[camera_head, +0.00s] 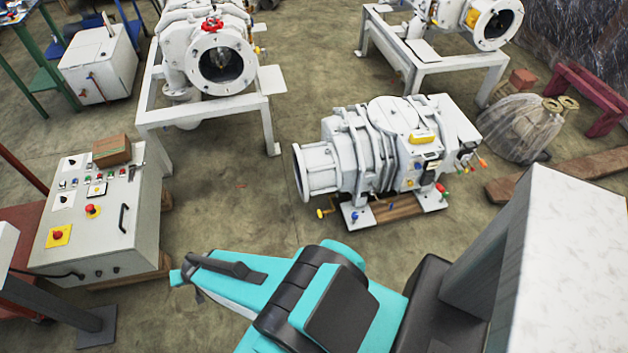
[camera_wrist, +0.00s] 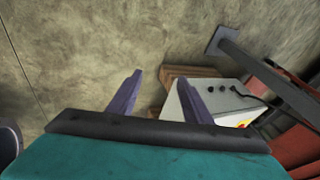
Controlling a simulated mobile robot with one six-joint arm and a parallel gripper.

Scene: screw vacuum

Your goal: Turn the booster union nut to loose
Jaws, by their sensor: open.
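A white ribbed pump unit (camera_head: 375,150), which may be the booster, sits on the floor right of centre in the head view. It has a round open flange (camera_head: 300,173) at its left end and small coloured knobs, including a yellow one (camera_head: 322,212) below the flange. I cannot pick out the union nut for certain. My teal arm reaches left across the bottom of the head view, in front of the pump and apart from it. My gripper (camera_wrist: 160,82) is open and empty in the wrist view, above bare floor beside the control cabinet (camera_wrist: 222,100).
The control cabinet (camera_head: 92,225) stands at the left with a brown box (camera_head: 111,150) on top. Two white machines on stands (camera_head: 205,115) (camera_head: 425,60) are at the back. A wrapped bundle (camera_head: 520,125) and planks lie right. Floor between cabinet and pump is clear.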

